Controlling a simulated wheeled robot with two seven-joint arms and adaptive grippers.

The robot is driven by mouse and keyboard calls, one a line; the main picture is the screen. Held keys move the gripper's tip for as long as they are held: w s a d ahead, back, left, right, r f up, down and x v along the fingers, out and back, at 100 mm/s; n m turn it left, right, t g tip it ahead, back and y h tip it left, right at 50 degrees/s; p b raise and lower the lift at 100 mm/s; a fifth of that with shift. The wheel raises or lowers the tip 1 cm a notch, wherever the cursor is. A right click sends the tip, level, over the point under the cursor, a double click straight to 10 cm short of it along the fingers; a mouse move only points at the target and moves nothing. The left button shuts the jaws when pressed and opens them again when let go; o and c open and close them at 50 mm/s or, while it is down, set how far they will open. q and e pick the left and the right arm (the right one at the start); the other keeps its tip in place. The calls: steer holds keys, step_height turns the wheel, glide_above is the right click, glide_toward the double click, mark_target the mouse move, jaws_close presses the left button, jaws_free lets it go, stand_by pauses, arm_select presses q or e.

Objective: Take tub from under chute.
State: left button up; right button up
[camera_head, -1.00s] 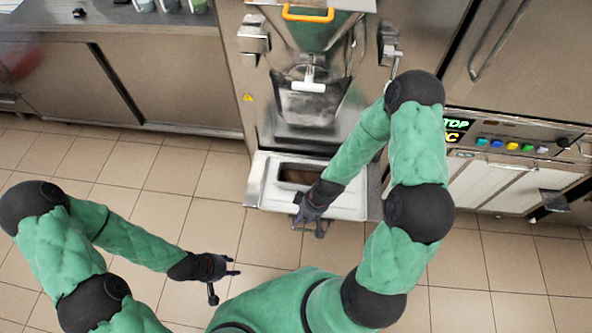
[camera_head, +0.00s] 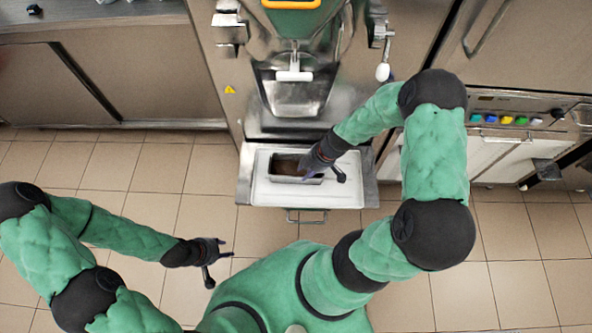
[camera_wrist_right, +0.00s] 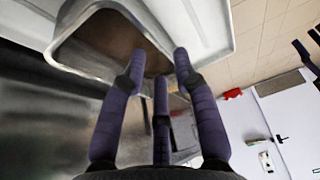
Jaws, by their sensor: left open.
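The tub (camera_head: 285,180) is a small rectangular metal pan with brown contents. It sits on the white tray (camera_head: 262,192) below the machine's metal chute (camera_head: 295,98). My right gripper (camera_head: 322,166) is at the tub's right end, covering part of it. In the right wrist view, its fingers (camera_wrist_right: 158,75) are spread apart at the rim of the tub (camera_wrist_right: 70,52); whether they touch it I cannot tell. My left gripper (camera_head: 221,260) is open and empty over the floor, left of and nearer than the tray.
The batch freezer (camera_head: 228,115) stands behind the tub, with a lever (camera_head: 383,71) on its right. A panel with coloured buttons (camera_head: 505,120) is at the right. A steel counter (camera_head: 100,12) is at the back left. The tiled floor in front is clear.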

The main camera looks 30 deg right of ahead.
mark_target(299, 177)
steer(key=x, duration=0.3)
steer(key=shift+r+b, duration=0.1)
steer(key=shift+b, duration=0.25)
steer(key=b+x, duration=0.1)
steer(key=x, duration=0.1)
steer(key=b+x, duration=0.1)
steer(key=x, duration=0.2)
steer(key=shift+w+a+r, duration=0.1)
steer(key=shift+a, duration=0.3)
steer(key=shift+r, duration=0.1)
jaws_close()
